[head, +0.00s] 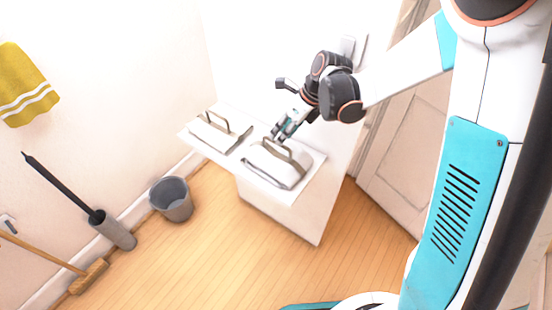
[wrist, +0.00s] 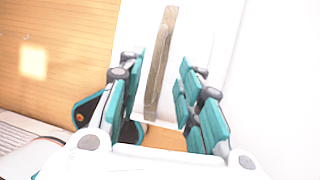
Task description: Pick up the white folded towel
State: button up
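Two white, flat, folded-looking items lie on a white cabinet top, each with a brown handle-like bar. The nearer white item (head: 282,172) is at the right and the other white item (head: 212,138) is at the left. I cannot tell which one is the towel named in the task. My gripper (head: 284,129) is just above the back of the right item. In the wrist view, its fingers (wrist: 160,92) are spread, with the brown bar (wrist: 161,65) and white surface (wrist: 185,30) showing between and beyond them. I see no clear contact.
The white cabinet (head: 285,211) has little bare top around the items. A grey bin (head: 171,200) stands on the wooden floor to its left. A brush holder (head: 113,231) and a broom (head: 88,277) are farther left. A panelled door (head: 405,160) is at the right.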

aim_at(277, 153)
jog(key=f, duration=0.1)
jog(key=a+f+b, duration=0.1)
jog(key=f+b, duration=0.1)
jog(key=f, duration=0.1)
jog(key=shift+s+a, duration=0.2)
jog(key=shift+s, duration=0.1)
jog(key=shift+w+a+f, duration=0.1)
jog(key=shift+a+f, duration=0.15)
jog(key=shift+f, duration=0.2)
jog(key=shift+r, duration=0.1)
jog(key=shift+c, duration=0.3)
grip_shut()
